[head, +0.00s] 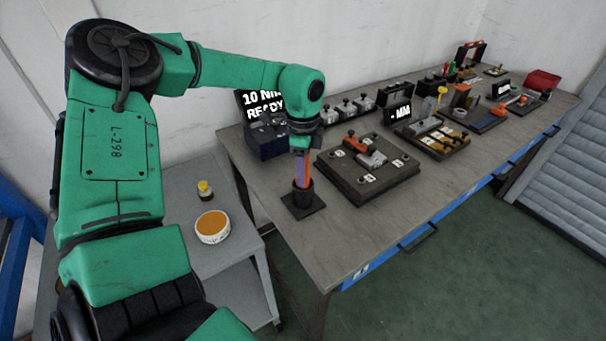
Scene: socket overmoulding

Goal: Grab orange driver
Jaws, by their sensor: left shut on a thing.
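The orange driver (306,166) stands upright in a dark holder cup (303,196) near the left end of the workbench, beside a purple-blue part (299,170). My left gripper (302,150) is directly above the cup, pointing down, shut on the top of the orange driver. The gripper hides the driver's upper end, and the cup hides its lower end. My right gripper is not in view.
A dark fixture plate (368,176) with an orange-handled clamp lies just right of the cup. A display box (265,125) reading "10 Nm READY" stands behind. More tools and fixtures fill the bench to the right.

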